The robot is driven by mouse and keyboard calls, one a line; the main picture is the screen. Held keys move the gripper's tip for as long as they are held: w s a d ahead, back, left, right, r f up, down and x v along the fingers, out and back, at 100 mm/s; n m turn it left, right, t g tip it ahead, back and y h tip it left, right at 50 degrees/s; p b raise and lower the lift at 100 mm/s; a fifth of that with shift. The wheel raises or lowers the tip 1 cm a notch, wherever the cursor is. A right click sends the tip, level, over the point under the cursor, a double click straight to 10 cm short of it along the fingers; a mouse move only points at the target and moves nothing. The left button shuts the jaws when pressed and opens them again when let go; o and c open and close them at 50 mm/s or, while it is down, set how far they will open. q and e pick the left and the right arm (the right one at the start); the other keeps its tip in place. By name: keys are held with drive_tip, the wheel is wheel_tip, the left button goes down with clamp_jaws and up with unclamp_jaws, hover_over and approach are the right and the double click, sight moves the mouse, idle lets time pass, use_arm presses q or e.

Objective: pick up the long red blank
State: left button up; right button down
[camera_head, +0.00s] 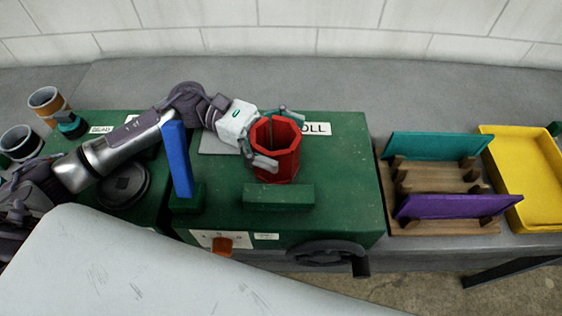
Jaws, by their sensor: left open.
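A red piece (278,150) stands upright on the green machine top. It is a faceted, open-topped tube with a slit down its far side, not a flat blank. My left gripper (274,137) comes in from the left with its fingers apart, one at the tube's far rim and one at its near left side. I cannot tell whether the fingers touch it. No flat long red blank shows. My right gripper is not in view.
The green machine (345,180) has a dark handwheel (325,252) and a green block (279,196) in front of the tube. A blue strip (178,160) stands upright at left. A wooden rack (440,228) holds teal (436,146) and purple (450,207) panels, beside a yellow tray (500,131).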

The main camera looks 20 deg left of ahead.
use_arm(q)
drive_tip(key=c, duration=1.1)
drive_tip(key=shift+o, duration=0.2)
drive_tip(key=shift+r, duration=0.1)
